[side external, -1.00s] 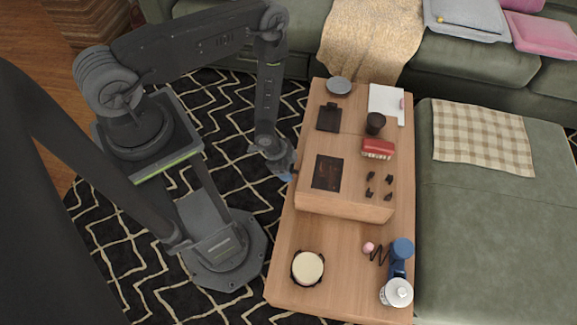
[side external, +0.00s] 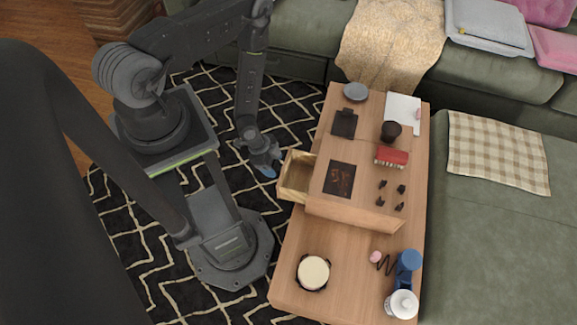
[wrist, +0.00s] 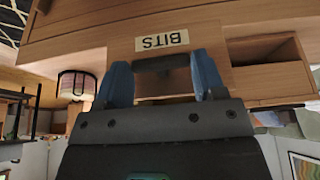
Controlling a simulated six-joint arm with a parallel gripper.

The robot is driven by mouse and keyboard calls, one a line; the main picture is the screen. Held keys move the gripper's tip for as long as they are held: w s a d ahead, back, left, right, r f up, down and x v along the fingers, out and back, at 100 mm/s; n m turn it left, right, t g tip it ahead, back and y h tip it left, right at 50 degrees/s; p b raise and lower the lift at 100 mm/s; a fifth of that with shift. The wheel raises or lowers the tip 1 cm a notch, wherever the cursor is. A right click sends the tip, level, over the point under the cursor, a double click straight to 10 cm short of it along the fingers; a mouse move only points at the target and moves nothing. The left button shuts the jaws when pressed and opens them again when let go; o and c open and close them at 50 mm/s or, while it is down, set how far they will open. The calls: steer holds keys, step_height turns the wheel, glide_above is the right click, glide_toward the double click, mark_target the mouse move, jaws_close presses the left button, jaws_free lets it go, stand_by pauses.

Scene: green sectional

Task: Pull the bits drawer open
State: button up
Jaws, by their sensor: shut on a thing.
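The bits drawer (side external: 286,192) sticks out of the left side of the wooden box on the table, and its pale inside shows from above. In the wrist view its wooden front bears an upside-down "BITS" label (wrist: 162,41) and a dark bar handle (wrist: 161,63). My gripper (side external: 268,172) is at the drawer's front, left of the box. In the wrist view the blue fingers of my gripper (wrist: 162,78) stand at the two ends of the handle, shut on it. The drawer's far inside is hidden by the box.
The wooden box (side external: 350,212) carries a dark panel, several small black pieces and a red item (side external: 391,157). A round cream-topped item (side external: 314,273) and a blue tool (side external: 408,262) lie at the table's near end. An open wooden recess (wrist: 270,76) is beside the drawer front.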

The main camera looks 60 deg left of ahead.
steer(key=shift+s+a, duration=0.95)
steer(key=shift+a, duration=0.1)
steer(key=o, duration=1.3)
steer(key=shift+s+r, duration=0.1)
steer(key=shift+r, duration=0.05)
steer(key=v, duration=1.3)
steer(key=shift+s+a+r, duration=0.1)
steer(key=shift+r, duration=0.15)
